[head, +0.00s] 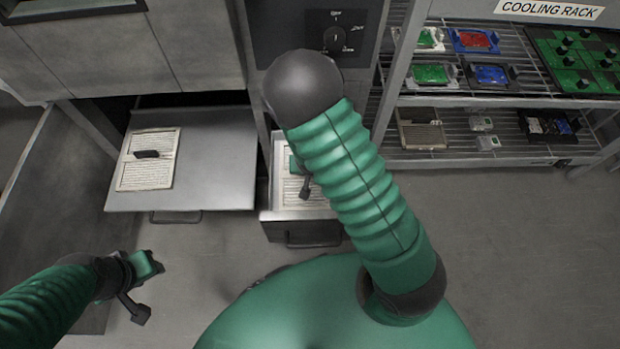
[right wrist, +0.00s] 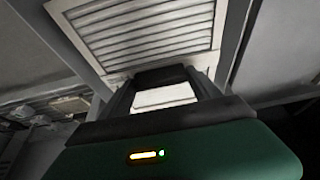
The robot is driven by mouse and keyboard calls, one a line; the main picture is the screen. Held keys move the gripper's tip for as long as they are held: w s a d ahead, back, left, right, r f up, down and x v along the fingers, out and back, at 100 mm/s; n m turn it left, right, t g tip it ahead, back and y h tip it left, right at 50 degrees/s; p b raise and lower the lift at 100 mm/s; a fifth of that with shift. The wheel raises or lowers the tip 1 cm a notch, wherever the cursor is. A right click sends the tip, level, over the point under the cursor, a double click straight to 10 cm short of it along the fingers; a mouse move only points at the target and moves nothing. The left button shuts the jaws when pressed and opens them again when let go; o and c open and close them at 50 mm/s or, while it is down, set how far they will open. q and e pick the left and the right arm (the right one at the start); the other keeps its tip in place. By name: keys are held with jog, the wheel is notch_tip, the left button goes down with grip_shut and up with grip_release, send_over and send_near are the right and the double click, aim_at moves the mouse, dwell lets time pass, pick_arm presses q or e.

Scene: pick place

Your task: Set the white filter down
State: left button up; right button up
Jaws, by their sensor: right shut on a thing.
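A white slatted filter (head: 318,196) shows in the head view within the outline of the narrow open drawer (head: 286,216), partly hidden behind my right arm. I cannot tell whether it touches the drawer floor. My right gripper (head: 304,180) is shut on its dark handle (right wrist: 160,75); in the right wrist view the filter's slats (right wrist: 140,38) fill the top beyond the fingers. A second white filter (head: 133,173) with a black handle lies flat on the wide pulled-out tray (head: 222,180) at left. My left gripper (head: 140,290) hangs low at left, away from both; its fingertips are unclear.
A control panel with a knob (head: 334,38) is at the top middle. The floor (head: 530,250) at right is clear.

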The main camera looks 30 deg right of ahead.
notch_tip(320, 180, down, 4)
jog(key=shift+d+r+b, duration=0.1)
jog(key=shift+b, duration=0.7)
jog(key=shift+c, duration=0.3)
jog(key=shift+r, duration=0.15)
jog(key=o, duration=2)
jog(key=s+a+r+n+p, duration=0.2)
jog(key=s+r, duration=0.1)
jog(key=r, duration=0.5)
jog(key=s+a+r+n+y+p, duration=0.1)
jog(key=s+a+r+n+p, duration=0.1)
jog(key=r, duration=0.5)
jog(key=s+a+r+n+g+y+p, duration=0.1)
jog(key=s+a+r+n+p, duration=0.1)
jog(key=r, duration=0.6)
jog(key=shift+s+a+r+p, duration=0.35)
jog(key=shift+s+a, duration=0.5)
jog(key=shift+s, duration=0.35)
